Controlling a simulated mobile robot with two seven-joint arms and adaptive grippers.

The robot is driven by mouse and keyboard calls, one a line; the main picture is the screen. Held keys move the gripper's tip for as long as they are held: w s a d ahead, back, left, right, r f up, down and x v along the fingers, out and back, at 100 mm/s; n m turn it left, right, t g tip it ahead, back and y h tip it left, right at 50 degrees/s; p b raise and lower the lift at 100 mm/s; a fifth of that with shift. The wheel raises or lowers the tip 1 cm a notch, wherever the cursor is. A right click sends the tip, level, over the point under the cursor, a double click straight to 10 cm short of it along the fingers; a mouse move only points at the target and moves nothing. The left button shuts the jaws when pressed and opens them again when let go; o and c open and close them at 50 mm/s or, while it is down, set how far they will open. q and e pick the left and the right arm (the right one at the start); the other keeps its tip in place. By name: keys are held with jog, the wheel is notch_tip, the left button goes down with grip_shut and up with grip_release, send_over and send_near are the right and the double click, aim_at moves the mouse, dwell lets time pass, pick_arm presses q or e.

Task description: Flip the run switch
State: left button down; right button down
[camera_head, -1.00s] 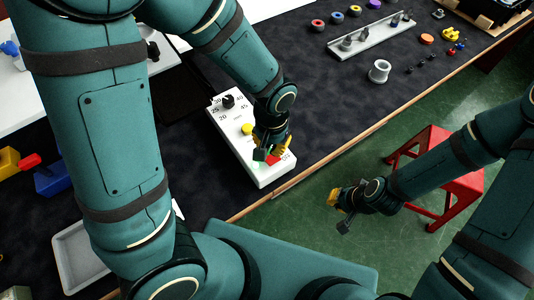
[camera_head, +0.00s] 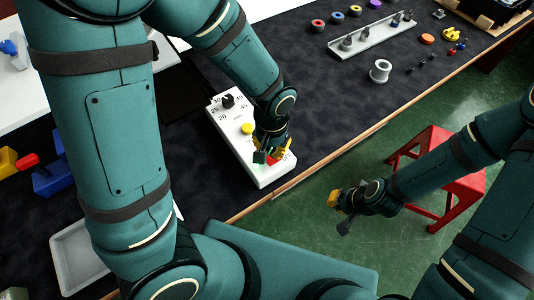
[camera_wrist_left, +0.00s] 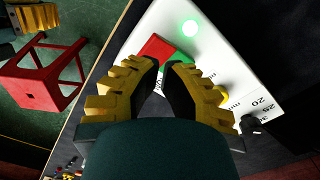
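The white control box (camera_head: 226,125) lies on the dark bench top; it also shows in the left wrist view (camera_wrist_left: 225,50). Its run switch area has a red part (camera_wrist_left: 157,47) and a green part (camera_wrist_left: 181,58) side by side. A round green lamp (camera_wrist_left: 190,27) on the box glows. My left gripper (camera_head: 276,157) is over the switch end of the box. In the left wrist view its fingertips (camera_wrist_left: 164,68) are a small gap apart, just short of the red and green parts. Contact cannot be told. My right gripper (camera_head: 336,203) hangs over the floor, its fingers unclear.
The box also carries a yellow button (camera_head: 247,129) and a black dial (camera_head: 228,101). A red stool (camera_head: 440,170) stands on the green floor. A grey tray (camera_head: 372,35) and a metal spool (camera_head: 380,71) lie farther along the bench.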

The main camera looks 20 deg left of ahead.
aim_at(271, 157)
pick_arm(q)
jog(key=shift+f+b, duration=0.5)
jog(key=shift+f, duration=1.45)
dwell(0.6)
jog(key=shift+r, duration=0.1)
notch_tip(271, 157, up, 3)
jog(key=p, duration=0.3)
jog(key=shift+s+d+r, duration=0.15)
jog(key=shift+r+p, duration=0.55)
jog(key=shift+r, duration=0.1)
jog(key=shift+r+p, duration=1.1)
jog(key=shift+r, duration=0.35)
